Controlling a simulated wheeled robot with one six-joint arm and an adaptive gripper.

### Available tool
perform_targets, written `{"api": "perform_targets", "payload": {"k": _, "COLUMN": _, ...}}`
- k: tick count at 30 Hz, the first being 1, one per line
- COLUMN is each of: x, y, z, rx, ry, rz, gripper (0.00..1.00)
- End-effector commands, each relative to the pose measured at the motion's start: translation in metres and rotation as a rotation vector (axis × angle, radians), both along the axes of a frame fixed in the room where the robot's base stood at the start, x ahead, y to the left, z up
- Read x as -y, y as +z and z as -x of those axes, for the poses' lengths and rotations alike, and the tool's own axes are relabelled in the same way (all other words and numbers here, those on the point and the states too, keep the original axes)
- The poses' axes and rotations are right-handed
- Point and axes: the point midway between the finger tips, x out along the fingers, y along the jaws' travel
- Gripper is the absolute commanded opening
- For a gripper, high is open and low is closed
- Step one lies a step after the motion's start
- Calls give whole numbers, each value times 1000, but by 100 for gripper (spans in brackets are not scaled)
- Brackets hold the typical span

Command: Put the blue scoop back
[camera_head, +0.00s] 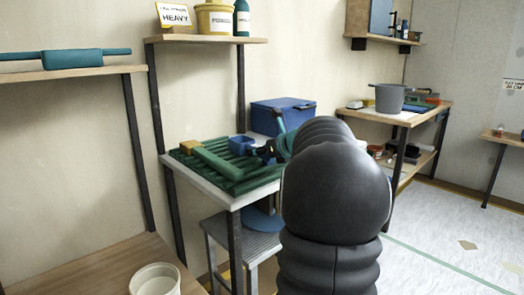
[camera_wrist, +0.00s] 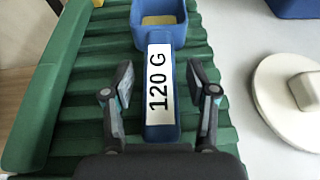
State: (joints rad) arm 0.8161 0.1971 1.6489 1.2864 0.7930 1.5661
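The blue scoop (camera_wrist: 158,82) lies on the green ribbed rack (camera_wrist: 95,112), its square cup away from me and its handle, labelled "120 G", toward me. In the head view the scoop's cup (camera_head: 240,145) shows on the rack (camera_head: 232,182) on the white-topped table. My gripper (camera_wrist: 158,76) is open above the rack, one finger on each side of the handle, with a gap on both sides. In the head view my gripper (camera_head: 267,152) is small and dark beside the scoop, and my arm hides part of the table.
A long green bar (camera_wrist: 45,90) lies along the rack's left side. A white round lid (camera_wrist: 278,105) sits on the tabletop to the right. A blue bin (camera_head: 283,113) stands behind. A grey stool (camera_head: 240,240) is under the table; open floor lies to the right.

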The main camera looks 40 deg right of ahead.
Motion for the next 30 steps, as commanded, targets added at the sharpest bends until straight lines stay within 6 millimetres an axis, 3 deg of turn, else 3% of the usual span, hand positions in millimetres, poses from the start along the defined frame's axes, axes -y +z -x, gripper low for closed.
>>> {"api": "perform_targets", "payload": {"k": 10, "x": 0, "y": -3, "z": 1, "rx": 2, "ry": -1, "rz": 0, "gripper": 57}}
{"api": "perform_targets", "payload": {"k": 24, "x": 2, "y": 37, "z": 87, "rx": 2, "ry": -4, "rz": 1, "gripper": 57}}
{"api": "perform_targets", "payload": {"k": 30, "x": 3, "y": 48, "z": 115, "rx": 1, "ry": -3, "rz": 1, "gripper": 57}}
